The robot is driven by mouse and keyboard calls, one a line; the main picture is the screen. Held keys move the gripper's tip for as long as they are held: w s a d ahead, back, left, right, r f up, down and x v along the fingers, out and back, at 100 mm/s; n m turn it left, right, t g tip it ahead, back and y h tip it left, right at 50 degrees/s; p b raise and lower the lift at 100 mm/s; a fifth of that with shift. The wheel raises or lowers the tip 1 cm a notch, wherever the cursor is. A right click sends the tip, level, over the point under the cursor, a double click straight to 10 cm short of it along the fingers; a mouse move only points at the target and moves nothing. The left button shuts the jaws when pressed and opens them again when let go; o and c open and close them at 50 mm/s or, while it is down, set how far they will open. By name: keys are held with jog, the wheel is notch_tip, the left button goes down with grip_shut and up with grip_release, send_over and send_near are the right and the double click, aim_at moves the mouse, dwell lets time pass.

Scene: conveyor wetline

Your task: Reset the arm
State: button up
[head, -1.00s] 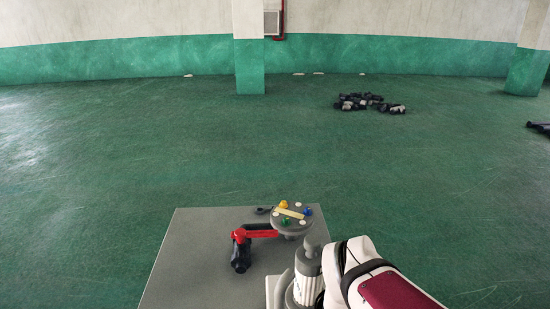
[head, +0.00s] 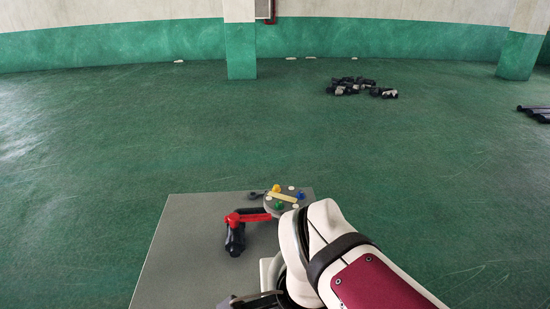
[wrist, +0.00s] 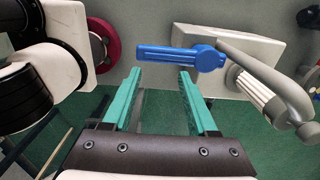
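My gripper (wrist: 160,74) shows in the wrist view with two teal fingers spread apart and nothing between them. A blue handle (wrist: 170,58) with a round hub lies just past the fingertips; I cannot tell whether they touch it. In the head view, my white and maroon arm reaches in from the lower right, and the gripper's fingers cannot be made out there.
The wrist view shows a curved grey pipe (wrist: 262,72) beside the blue handle. Dark parts (head: 362,88) lie on the open green floor.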

notch_tip(320, 180, up, 2)
jog(key=shift+r, duration=0.25)
jog(key=shift+s, duration=0.1)
jog(key=s+f+n+y, duration=0.1)
jog(key=s+f+n, duration=0.6)
jog(key=n, duration=0.5)
jog(key=shift+s+d+f+y, duration=0.2)
jog(key=shift+s+d+y, duration=0.05)
jog(key=shift+d+y, duration=0.15)
